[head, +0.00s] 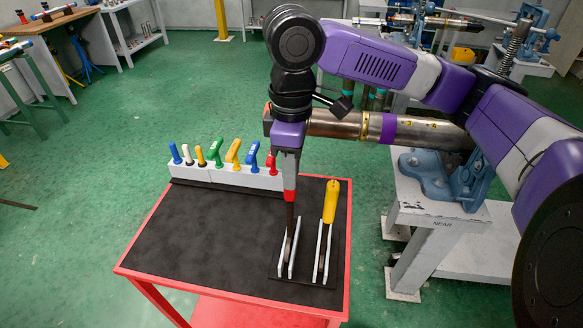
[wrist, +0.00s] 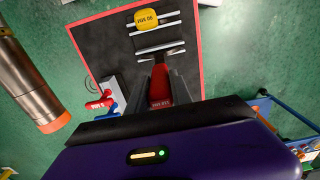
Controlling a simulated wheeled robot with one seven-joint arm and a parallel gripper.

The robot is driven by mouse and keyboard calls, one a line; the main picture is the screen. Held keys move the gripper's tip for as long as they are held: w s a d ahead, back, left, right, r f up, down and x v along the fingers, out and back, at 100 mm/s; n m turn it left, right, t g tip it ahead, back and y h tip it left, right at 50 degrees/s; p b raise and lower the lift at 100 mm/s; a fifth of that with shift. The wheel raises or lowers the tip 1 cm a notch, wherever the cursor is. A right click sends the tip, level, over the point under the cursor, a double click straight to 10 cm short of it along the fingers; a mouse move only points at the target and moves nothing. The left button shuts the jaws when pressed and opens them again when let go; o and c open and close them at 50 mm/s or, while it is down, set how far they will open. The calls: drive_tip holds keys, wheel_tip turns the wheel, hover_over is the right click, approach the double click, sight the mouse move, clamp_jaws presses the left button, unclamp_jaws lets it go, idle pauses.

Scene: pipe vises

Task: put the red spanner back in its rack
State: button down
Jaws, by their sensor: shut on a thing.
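The red spanner hangs upright under my gripper (head: 289,178), with its red handle (head: 290,195) between the fingers. In the wrist view the handle (wrist: 160,90) shows between the two dark fingers. Its dark shank runs down to the left pair of pale plates of the rack (head: 282,256), and its lower end appears between them. I cannot tell whether it rests on the base. The yellow spanner (head: 330,202) stands in the right pair of plates; its yellow end also shows in the wrist view (wrist: 146,18).
The rack stands on a black-topped red cart (head: 200,235). A pale holder (head: 228,178) with several coloured-handled tools lines the cart's back edge. A steel pipe (head: 335,124) in a blue vise (head: 440,178) lies close behind and right of my gripper. The cart's left top is clear.

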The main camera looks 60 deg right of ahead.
drive_tip(key=shift+f+b, duration=1.45)
drive_tip(key=shift+f, duration=1.15)
idle(2.4)
drive_tip(key=c, duration=1.1)
unclamp_jaws()
drive_tip(key=shift+o, duration=0.2)
wheel_tip(320, 180, up, 8)
drive_tip(key=shift+f, duration=0.1)
